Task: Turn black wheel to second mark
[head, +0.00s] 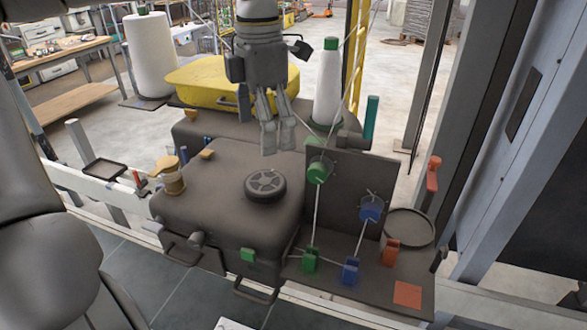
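The black wheel (265,186) is a small spoked handwheel lying flat on top of the dark grey machine housing (205,205). No marks around it can be made out. A gripper that I take to be my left gripper (278,150) hangs from the top of the head view with its fingers pointing down. Its fingertips appear above and slightly behind the wheel, apart from it. The fingers look close together, but the gap between them is unclear. They hold nothing visible. My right gripper is not in view.
A dark upright panel (345,185) with green and blue pulleys stands right of the wheel. An amber-topped part (172,175) stands at the left edge of the housing. Behind are a yellow cover (205,82) and a white cone (327,90). The housing top around the wheel is mostly clear.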

